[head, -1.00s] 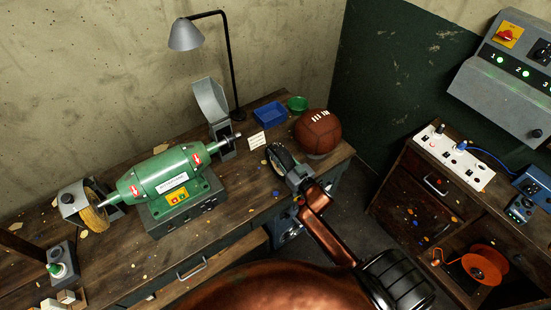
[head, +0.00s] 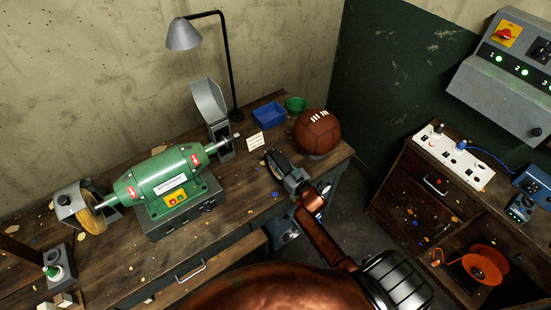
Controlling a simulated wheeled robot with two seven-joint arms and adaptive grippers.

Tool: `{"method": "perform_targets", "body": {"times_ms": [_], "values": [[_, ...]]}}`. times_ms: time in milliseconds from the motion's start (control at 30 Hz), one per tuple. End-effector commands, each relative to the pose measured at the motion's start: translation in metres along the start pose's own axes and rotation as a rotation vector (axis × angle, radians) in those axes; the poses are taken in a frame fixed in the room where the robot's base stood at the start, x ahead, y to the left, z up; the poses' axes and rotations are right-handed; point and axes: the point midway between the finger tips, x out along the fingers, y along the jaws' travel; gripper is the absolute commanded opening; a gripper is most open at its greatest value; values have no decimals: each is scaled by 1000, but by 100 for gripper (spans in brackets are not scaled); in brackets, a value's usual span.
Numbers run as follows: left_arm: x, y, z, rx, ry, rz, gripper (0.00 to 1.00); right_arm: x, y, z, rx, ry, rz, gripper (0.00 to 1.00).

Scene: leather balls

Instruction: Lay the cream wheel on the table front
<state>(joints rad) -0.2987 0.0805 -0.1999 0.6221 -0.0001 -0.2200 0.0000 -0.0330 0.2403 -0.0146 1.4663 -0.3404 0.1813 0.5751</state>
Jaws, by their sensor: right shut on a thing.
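My right gripper (head: 284,173) is over the right part of the bench, in front of the brown ball. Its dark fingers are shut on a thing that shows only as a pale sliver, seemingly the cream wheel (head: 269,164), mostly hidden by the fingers. I cannot tell whether it touches the wooden table (head: 238,195). A tan wheel (head: 92,219) sits on the left spindle of the green grinder (head: 165,180). The grinder's right spindle end (head: 236,136) looks bare. My left gripper is not in view.
The brown leather ball (head: 317,133) stands at the bench's right end. A blue tray (head: 269,115), a green bowl (head: 296,104), a small white card (head: 256,140) and a lamp (head: 184,35) are behind. The bench front between grinder and gripper is mostly clear.

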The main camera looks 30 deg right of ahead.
Motion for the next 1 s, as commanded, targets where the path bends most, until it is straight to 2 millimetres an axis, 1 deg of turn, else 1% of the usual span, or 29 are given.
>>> {"method": "perform_targets", "body": {"times_ms": [33, 67, 300, 600, 667, 767, 1000], "values": [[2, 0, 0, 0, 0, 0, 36, 0, 0, 2, 0, 1, 0, 0], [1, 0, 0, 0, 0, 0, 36, 0, 0, 2, 1, -1, 0, 24], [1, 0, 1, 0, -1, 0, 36, 0, 0, 2, 0, -1, 0, 40], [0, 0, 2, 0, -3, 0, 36, 0, 0, 0, 0, 0, 0, 40], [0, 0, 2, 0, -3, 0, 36, -4, 0, 0, 0, -2, 1, 40], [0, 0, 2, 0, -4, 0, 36, -17, 1, 1, 0, -3, 1, 40], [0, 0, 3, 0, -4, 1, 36, -68, 0, 1, 0, -3, 1, 40]]}}
